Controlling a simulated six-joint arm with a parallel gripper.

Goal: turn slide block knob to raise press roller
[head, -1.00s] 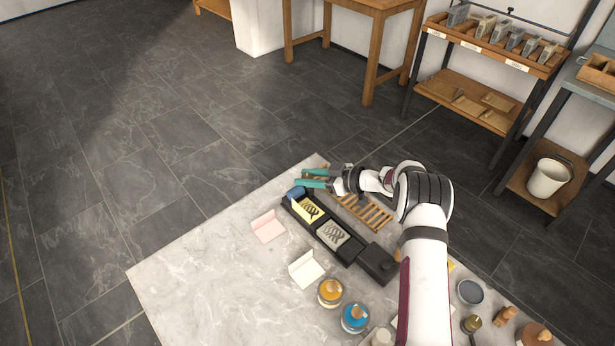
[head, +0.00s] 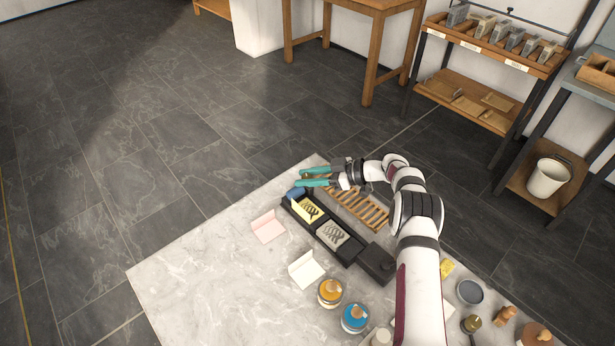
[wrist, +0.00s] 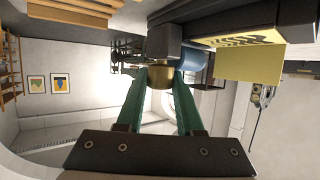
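The black press (head: 343,254) lies along the marble table, with a blue roller (head: 295,193) at its far left end. In the wrist view the dark slide block (wrist: 165,42) has a brass knob (wrist: 160,76) below it. My gripper (wrist: 160,74) has two green fingers, one on each side of the knob, and the knob fills most of the gap at their tips. I cannot tell whether they press on it. In the head view my gripper (head: 300,178) is beside the roller end, its fingers apart; the knob cannot be made out there.
A wooden slatted rack (head: 362,208) lies close behind the press, under my arm. A yellow card (wrist: 250,70) and the blue roller are near the fingers in the wrist view.

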